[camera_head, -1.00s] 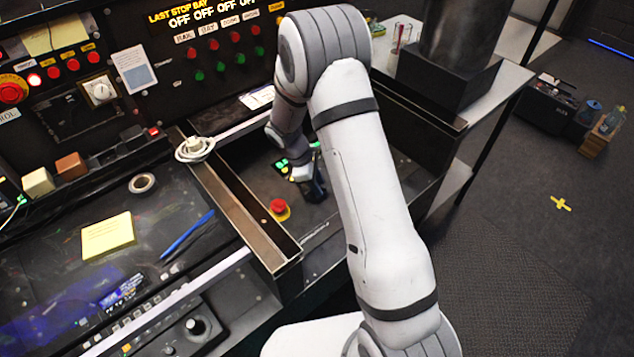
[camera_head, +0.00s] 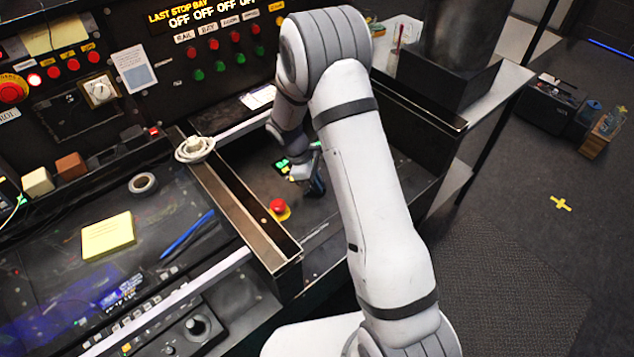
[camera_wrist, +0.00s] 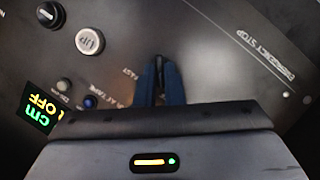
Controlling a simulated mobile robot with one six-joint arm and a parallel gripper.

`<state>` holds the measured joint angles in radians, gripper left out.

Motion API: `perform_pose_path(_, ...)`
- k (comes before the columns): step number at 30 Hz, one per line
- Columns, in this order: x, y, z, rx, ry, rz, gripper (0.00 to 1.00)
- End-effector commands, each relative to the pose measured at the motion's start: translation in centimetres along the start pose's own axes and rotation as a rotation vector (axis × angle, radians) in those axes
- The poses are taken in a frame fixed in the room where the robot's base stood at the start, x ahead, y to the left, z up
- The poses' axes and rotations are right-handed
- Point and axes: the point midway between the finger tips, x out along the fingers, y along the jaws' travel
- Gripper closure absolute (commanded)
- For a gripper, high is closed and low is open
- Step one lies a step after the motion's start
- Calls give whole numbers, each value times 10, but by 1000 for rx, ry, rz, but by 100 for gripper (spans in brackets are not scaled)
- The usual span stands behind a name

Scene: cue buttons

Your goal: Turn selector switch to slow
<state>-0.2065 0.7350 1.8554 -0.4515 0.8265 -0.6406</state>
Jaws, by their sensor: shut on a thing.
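My gripper (camera_wrist: 160,82) points down at the dark control panel (camera_wrist: 215,60), its blue fingers close together. The selector switch is hidden between and under the fingers, and its pointer cannot be seen. The SLOW mark is not visible. In the head view my gripper (camera_head: 316,182) is down at the panel in the recessed bay, beside a lit green display (camera_head: 283,166), and the switch is hidden there too.
A red emergency-stop button (camera_head: 279,207) on a yellow base sits left of and nearer than the gripper. In the wrist view, a white button (camera_wrist: 89,40), a black knob (camera_wrist: 50,14), a blue button (camera_wrist: 90,102) and a lit display (camera_wrist: 40,108) lie to the left. Metal rails (camera_head: 235,205) border the bay.

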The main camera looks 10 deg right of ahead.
Motion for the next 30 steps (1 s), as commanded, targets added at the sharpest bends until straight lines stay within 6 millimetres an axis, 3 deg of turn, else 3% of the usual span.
perform_pose_path(18, 0, 6, 1, 452, 3, -185, 100)
perform_pose_path(30, 0, 6, 1, 612, 3, -252, 100)
